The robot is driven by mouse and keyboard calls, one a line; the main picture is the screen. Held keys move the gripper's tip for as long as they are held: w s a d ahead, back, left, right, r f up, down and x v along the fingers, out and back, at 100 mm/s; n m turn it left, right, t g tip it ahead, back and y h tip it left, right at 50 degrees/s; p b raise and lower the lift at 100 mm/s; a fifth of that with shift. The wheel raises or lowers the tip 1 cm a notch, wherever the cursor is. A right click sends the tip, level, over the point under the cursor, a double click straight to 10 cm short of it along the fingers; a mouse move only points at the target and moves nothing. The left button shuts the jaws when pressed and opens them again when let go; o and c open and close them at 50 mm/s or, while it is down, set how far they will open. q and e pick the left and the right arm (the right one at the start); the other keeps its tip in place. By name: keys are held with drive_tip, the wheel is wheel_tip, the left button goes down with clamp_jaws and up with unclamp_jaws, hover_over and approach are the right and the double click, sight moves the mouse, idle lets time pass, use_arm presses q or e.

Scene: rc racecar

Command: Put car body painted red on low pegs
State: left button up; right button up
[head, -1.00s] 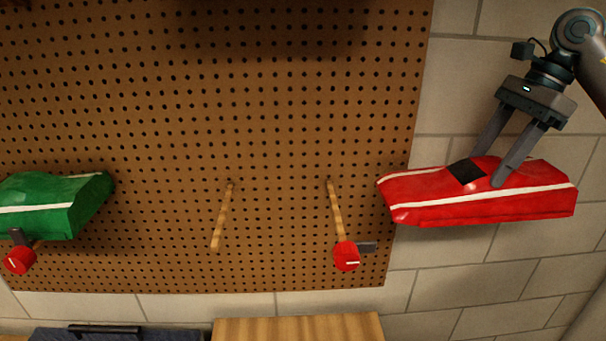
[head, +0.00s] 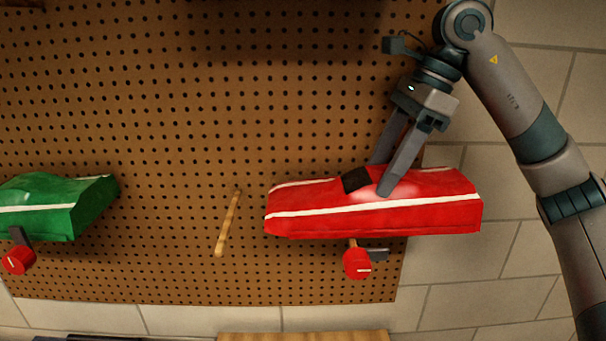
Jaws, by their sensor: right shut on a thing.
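The red car body (head: 430,215) has white stripes and a black patch on top. My right gripper (head: 381,180) is shut on it from above and holds it in front of the pegboard's right side. The left low peg (head: 228,222) is a bare wooden rod. The right low peg (head: 352,243) is mostly hidden behind the car body; only its lower end shows, with a red round piece (head: 357,263) at the tip. I cannot tell whether the body touches this peg. My left gripper is not in view.
A green car body (head: 85,205) hangs at the left of the pegboard (head: 200,100), with another red round piece (head: 18,260) below it. A wooden surface (head: 300,337) shows at the bottom edge. The upper pegboard is clear.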

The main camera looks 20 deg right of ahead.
drive_tip(key=p, duration=0.1)
hover_over(328, 195)
idle(0.4)
drive_tip(key=a, duration=0.2)
drive_tip(key=w+a+p, duration=0.1)
drive_tip(key=a, duration=0.1)
drive_tip(key=shift+r+p, duration=0.1)
drive_tip(key=shift+p, duration=0.2)
drive_tip(key=shift+a+f, duration=0.2)
drive_tip(key=shift+f, duration=0.2)
drive_tip(key=shift+d, duration=0.2)
drive_tip(key=shift+f, duration=0.15)
drive_tip(key=o, duration=1.2)
drive_tip(key=shift+a, duration=0.15)
